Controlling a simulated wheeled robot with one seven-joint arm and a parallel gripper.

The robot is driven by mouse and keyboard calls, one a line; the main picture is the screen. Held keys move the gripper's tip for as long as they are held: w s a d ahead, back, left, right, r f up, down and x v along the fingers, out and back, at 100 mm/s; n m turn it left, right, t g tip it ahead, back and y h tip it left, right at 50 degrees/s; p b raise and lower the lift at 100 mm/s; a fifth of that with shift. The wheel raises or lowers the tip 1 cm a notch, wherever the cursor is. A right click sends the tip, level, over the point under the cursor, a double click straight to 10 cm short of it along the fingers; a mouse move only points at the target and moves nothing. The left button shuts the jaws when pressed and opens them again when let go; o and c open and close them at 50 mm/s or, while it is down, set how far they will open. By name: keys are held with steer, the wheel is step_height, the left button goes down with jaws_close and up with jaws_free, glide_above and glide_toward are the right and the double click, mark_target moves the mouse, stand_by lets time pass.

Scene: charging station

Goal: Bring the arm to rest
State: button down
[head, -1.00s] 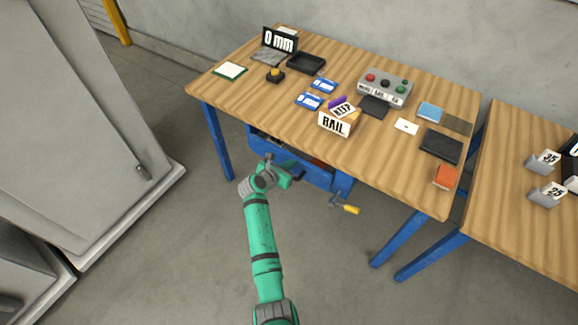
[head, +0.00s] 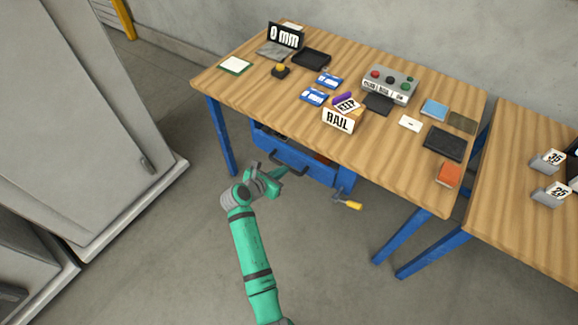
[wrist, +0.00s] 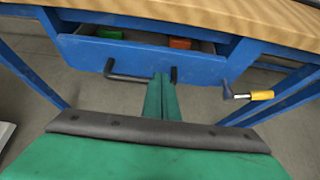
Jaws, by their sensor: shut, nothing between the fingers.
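My green arm (head: 252,255) reaches up from the bottom of the head view, over the floor in front of the workbench. My gripper (head: 283,171) is at its end, shut and empty, in front of the blue drawer (head: 322,172). In the wrist view the green fingers (wrist: 161,98) are together and point toward the drawer front (wrist: 140,65). They overlap the dark drawer handle (wrist: 128,78) in the picture; I cannot tell whether they touch it. The drawer is partly open, with a green item (wrist: 108,34) and an orange item (wrist: 180,43) inside.
The wooden workbench (head: 400,155) carries several items, including a RAIL sign (head: 338,120) and a button box (head: 390,84). Grey cabinets (head: 80,120) stand at left. Floor between is clear.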

steer(key=shift+a+v, duration=0.25)
steer(key=shift+v, duration=1.7)
steer(key=s+f+m+t+y, duration=0.1)
steer(key=s+f+m+y, duration=0.35)
steer(key=s, duration=0.75)
steer(key=s+f+m+t+y, duration=0.15)
steer(key=s+f+m, duration=0.45)
steer(key=s, duration=0.6)
steer(key=s+d+r+m+t+y, duration=0.1)
steer(key=s+d+r+m+t, duration=0.2)
steer(key=s+r+m, duration=1.5)
steer(key=s+r, duration=0.3)
steer(key=shift+d+r, duration=0.3)
steer(key=shift+d, duration=0.05)
steer(key=shift+s, duration=0.1)
